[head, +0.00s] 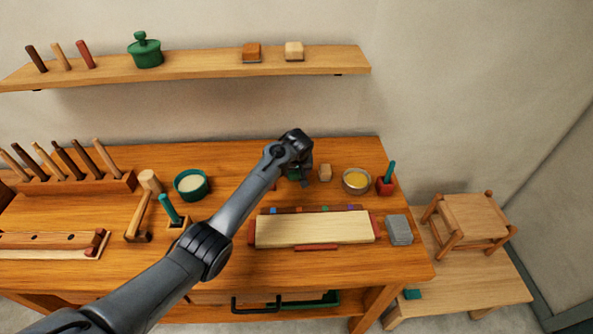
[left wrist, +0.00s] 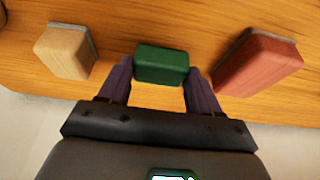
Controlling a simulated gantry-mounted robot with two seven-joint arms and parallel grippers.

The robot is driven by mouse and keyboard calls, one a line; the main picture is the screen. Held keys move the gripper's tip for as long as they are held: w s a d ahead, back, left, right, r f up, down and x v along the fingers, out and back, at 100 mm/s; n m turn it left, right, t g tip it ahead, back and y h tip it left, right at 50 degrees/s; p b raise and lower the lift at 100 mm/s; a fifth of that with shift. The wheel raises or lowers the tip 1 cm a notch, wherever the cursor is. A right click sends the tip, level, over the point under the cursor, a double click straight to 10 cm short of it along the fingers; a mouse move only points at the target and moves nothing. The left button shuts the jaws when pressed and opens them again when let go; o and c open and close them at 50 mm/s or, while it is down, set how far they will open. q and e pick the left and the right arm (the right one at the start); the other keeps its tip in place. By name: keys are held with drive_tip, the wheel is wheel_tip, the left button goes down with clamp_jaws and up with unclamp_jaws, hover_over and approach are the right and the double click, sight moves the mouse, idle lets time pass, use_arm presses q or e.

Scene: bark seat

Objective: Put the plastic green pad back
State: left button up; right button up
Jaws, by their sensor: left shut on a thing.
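The green pad (left wrist: 161,63) is a small dark green block between the two fingers of my left gripper (left wrist: 158,82) in the left wrist view. The fingers are shut on its sides. In the head view my left gripper (head: 300,179) is at the back of the workbench, and the green pad (head: 292,175) is mostly hidden by it. A tan block (left wrist: 65,52) and a red block (left wrist: 257,66) with grey bases stand on either side, apart from the fingers. I cannot tell whether the pad touches the bench. My right gripper is not in view.
The tan block (head: 325,172), a bowl with yellow contents (head: 356,181) and a red pot (head: 386,186) stand to the right. A pale board (head: 315,229) lies in front. A wall shelf (head: 200,65) holds orange and cream blocks and a green lidded pot.

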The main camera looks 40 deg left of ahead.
use_arm(q)
drive_tip(key=shift+f, duration=0.15)
drive_tip(key=o, duration=0.9)
drive_tip(key=shift+o, duration=0.2)
drive_tip(key=shift+r, duration=0.2)
drive_tip(key=p+v, duration=0.2)
drive_tip(key=v, duration=1)
drive_tip(key=shift+p, duration=0.35)
drive_tip(key=shift+f, duration=0.1)
